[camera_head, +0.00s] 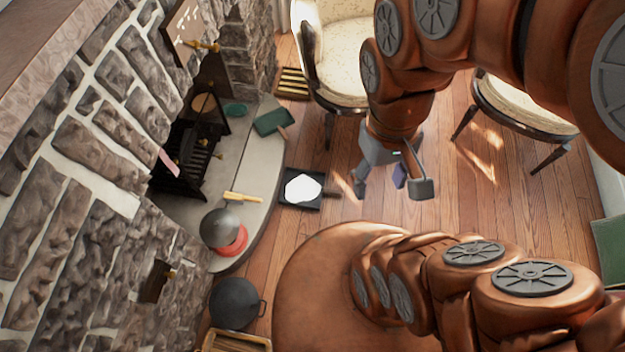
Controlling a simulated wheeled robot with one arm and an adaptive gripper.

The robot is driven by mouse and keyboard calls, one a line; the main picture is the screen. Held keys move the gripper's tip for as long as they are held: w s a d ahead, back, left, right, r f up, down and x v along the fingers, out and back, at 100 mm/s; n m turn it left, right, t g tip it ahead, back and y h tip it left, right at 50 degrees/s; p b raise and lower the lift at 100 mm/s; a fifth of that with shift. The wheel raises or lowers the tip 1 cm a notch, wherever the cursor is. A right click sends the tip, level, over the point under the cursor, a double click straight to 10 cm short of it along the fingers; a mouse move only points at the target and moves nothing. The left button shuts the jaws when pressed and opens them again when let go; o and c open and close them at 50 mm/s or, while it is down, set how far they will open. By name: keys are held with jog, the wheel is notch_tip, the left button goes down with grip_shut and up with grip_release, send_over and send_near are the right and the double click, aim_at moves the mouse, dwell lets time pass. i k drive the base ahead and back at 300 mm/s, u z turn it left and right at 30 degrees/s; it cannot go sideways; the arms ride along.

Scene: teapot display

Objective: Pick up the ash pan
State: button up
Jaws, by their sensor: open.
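A dark square pan (290,173) with a white heap in it looks like the ash pan. The gripper's height above the floor is unclear.
A dark pot (236,302) stands below. Chairs (337,60) stand behind. Floor right of the pan is clear.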

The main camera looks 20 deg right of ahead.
aim_at(303, 189)
jog(key=u, duration=2.95)
jog(key=k, duration=0.7)
jog(key=z, duration=1.4)
